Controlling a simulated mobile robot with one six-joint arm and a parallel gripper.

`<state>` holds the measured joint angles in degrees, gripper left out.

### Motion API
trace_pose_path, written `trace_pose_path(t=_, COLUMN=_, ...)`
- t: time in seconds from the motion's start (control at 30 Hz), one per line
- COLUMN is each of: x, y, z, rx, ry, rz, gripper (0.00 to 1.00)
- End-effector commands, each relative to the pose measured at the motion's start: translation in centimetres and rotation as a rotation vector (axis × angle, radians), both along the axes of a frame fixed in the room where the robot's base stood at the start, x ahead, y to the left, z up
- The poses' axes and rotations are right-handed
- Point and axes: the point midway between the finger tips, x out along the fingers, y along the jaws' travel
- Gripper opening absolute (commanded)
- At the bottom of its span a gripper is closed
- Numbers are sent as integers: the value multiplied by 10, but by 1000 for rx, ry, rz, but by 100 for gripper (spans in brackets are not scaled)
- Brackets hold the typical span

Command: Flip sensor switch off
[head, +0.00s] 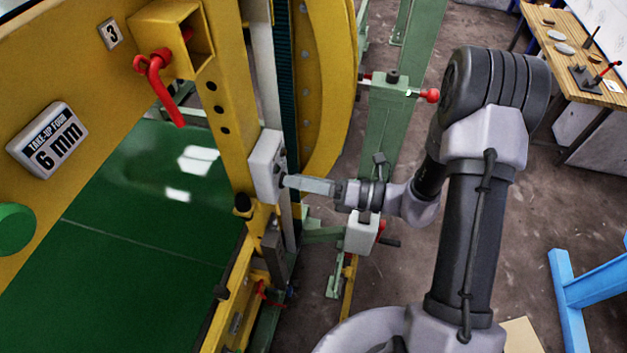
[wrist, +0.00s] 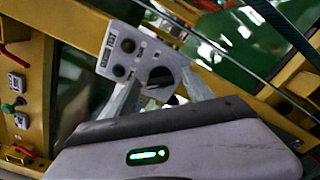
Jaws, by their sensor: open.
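A light grey switch box (head: 266,165) is mounted on the yellow frame post in the head view, its front facing my gripper. My gripper (wrist: 162,80) is open, one finger on each side of the rotary switch. Whether the fingers touch it I cannot tell. In the head view my gripper (head: 290,181) reaches left, its tips right at the box. The switch face is hidden there.
The yellow machine frame (head: 232,100) and a green post (head: 392,125) with a red knob (head: 430,95) flank my arm. A red lever (head: 163,85) hangs at upper left. A wooden workbench (head: 575,50) and blue stand (head: 585,290) are at right, with open floor between.

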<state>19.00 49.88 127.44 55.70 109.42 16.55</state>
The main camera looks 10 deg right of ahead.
Motion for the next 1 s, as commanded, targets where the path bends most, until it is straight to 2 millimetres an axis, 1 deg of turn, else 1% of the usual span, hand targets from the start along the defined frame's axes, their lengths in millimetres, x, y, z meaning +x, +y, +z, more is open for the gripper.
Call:
trace_pose_path(t=0.1, x=0, y=-1, z=0, rx=0, ry=0, rz=0, gripper=60)
trace_pose_path(t=0.17, x=-1, y=-5, z=0, rx=0, ry=0, rz=-3, gripper=60)
trace_pose_path(t=0.27, x=-7, y=-23, z=0, rx=0, ry=0, rz=-6, gripper=60)
trace_pose_path(t=0.37, x=-17, y=-53, z=0, rx=0, ry=0, rz=-9, gripper=60)
trace_pose_path(t=0.5, x=-34, y=-98, z=1, rx=-1, ry=-2, rz=-8, gripper=60)
trace_pose_path(t=0.6, x=-44, y=-126, z=1, rx=0, ry=-2, rz=-6, gripper=60)
trace_pose_path(t=0.7, x=-52, y=-146, z=0, rx=-1, ry=-1, rz=-4, gripper=60)
trace_pose_path(t=0.83, x=-58, y=-161, z=0, rx=0, ry=0, rz=-1, gripper=60)
trace_pose_path(t=1.0, x=-60, y=-164, z=0, rx=-1, ry=0, rz=1, gripper=60)
